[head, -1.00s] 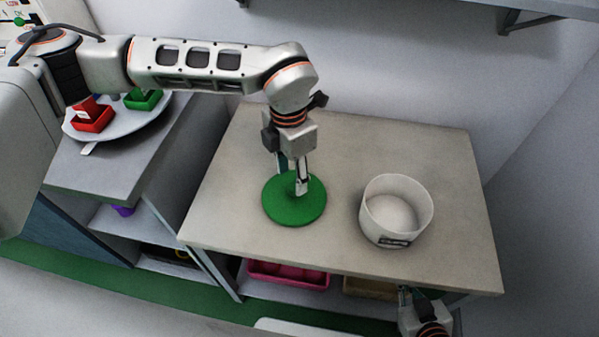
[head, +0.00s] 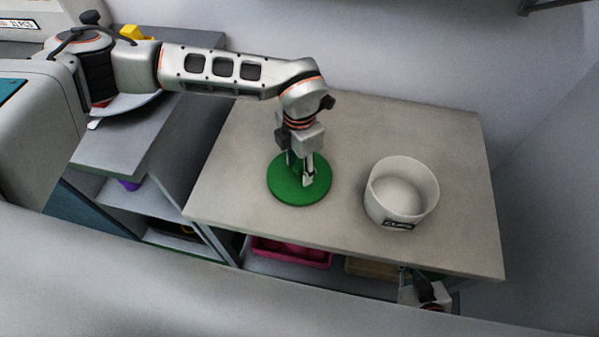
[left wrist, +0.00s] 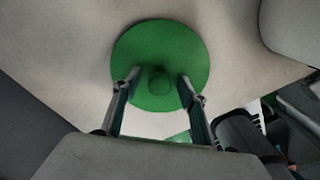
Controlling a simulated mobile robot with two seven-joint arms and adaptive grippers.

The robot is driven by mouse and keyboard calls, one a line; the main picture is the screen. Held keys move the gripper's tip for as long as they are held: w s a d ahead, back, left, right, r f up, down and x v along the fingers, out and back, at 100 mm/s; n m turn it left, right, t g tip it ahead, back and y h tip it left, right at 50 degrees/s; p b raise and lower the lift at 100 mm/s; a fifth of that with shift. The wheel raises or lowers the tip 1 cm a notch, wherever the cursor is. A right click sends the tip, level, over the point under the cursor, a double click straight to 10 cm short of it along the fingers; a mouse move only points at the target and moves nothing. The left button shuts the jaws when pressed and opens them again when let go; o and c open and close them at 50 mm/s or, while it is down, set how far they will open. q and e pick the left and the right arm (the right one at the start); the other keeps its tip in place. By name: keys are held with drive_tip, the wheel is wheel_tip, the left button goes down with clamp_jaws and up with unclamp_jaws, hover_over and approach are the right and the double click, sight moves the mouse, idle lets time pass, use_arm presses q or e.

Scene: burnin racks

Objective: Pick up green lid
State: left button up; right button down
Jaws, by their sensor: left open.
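The green lid (head: 285,193) is a flat round disc on the light table, left of the white round container. In the left wrist view the lid (left wrist: 160,45) has a round knob (left wrist: 159,86) at its middle. My left gripper (head: 300,178) points down over the lid. In the left wrist view its open fingers (left wrist: 160,77) stand on either side of the knob, with gaps visible. My right gripper (head: 424,290) shows only partly, low at the table's front edge; its finger opening is unclear.
The white container (head: 401,192) stands open on the table (head: 340,120). A wall rises behind. A grey side counter (head: 150,135) is at left, with a plate (head: 125,103) partly behind my arm. A pink tray (head: 290,251) sits on the shelf below.

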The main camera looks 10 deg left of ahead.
use_arm(q)
drive_tip(key=c, duration=1.2)
drive_tip(key=shift+r, duration=0.15)
